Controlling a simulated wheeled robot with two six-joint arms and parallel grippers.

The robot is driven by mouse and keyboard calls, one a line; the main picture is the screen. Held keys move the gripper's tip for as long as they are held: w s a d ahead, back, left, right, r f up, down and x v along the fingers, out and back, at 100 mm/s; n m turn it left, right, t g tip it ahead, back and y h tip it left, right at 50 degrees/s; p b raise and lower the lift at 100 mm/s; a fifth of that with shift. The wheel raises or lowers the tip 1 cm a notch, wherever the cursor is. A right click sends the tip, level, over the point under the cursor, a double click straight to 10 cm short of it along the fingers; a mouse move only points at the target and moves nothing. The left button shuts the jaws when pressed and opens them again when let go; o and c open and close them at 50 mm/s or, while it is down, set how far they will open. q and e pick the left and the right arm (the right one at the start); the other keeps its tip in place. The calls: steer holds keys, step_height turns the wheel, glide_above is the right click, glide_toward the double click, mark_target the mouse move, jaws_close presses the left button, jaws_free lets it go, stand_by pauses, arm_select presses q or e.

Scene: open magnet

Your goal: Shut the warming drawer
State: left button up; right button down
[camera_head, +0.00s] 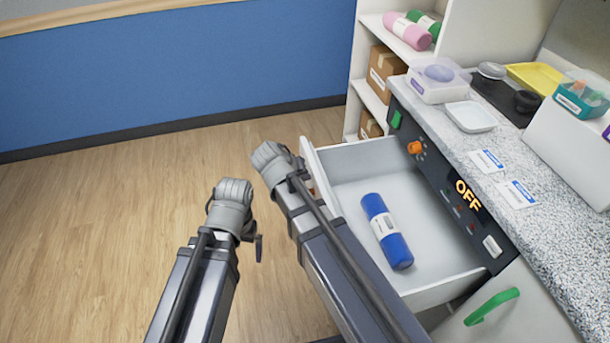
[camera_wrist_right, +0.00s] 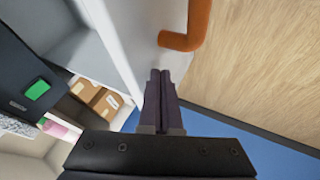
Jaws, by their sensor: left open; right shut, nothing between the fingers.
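The warming drawer (camera_head: 345,160) is pulled out from the counter unit, its white inside open to view. A blue labelled roll (camera_head: 387,231) lies in it. My right gripper (camera_head: 292,172) is at the outer side of the drawer front (camera_head: 321,178). In the right wrist view my right gripper (camera_wrist_right: 161,76) has its dark fingers together and empty, close to the white drawer front (camera_wrist_right: 118,38) and just below the orange handle (camera_wrist_right: 192,28). I cannot tell whether they touch. My left gripper (camera_head: 236,215) is open and empty over the floor, left of the drawer; its fingers are mostly hidden.
The control panel (camera_head: 465,190) reads OFF and has an orange knob (camera_head: 414,147). A green handle (camera_head: 491,306) is on the door below. The speckled counter (camera_head: 545,230) holds cards, trays and containers. Shelves with boxes (camera_head: 384,72) stand behind. The wood floor (camera_head: 110,220) at left is clear.

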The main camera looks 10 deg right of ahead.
steer(key=w+d, duration=0.1)
steer(key=d, duration=2.9)
steer(key=shift+d+r, duration=0.1)
steer(key=shift+d, duration=0.05)
